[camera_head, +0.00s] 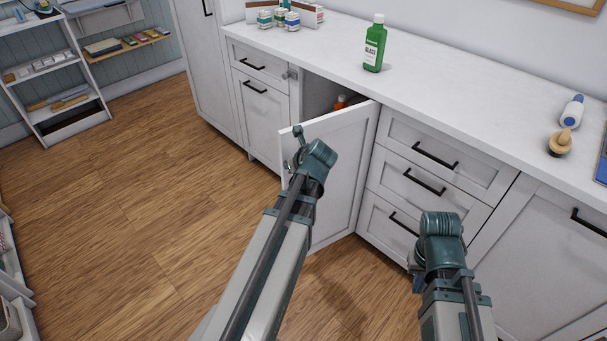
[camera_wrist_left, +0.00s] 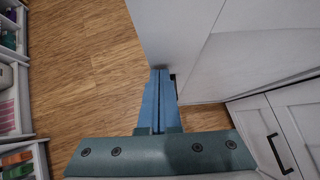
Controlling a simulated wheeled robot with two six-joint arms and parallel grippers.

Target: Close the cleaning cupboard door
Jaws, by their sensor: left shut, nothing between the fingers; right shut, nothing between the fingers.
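The cleaning cupboard door (camera_head: 345,165) is a white panel in the counter front. It stands swung open, with the dark cupboard interior (camera_head: 320,95) showing behind its top edge and an orange-capped item (camera_head: 341,101) inside. My left arm crosses in front of the door's free-edge side in the head view, and its fingers are hidden there. In the left wrist view my left gripper (camera_wrist_left: 160,72) is shut and empty, its tips close against the white door panel (camera_wrist_left: 165,30); contact cannot be told. My right gripper (camera_head: 417,283) is shut and partly hidden by its own wrist, in front of the drawers.
A green bottle (camera_head: 375,43) and several small jars (camera_head: 279,18) stand on the white counter (camera_head: 440,80). Drawers (camera_head: 420,190) with black handles lie right of the opening. A shelf unit (camera_head: 45,80) stands at the far left. The wooden floor (camera_head: 150,190) between is clear.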

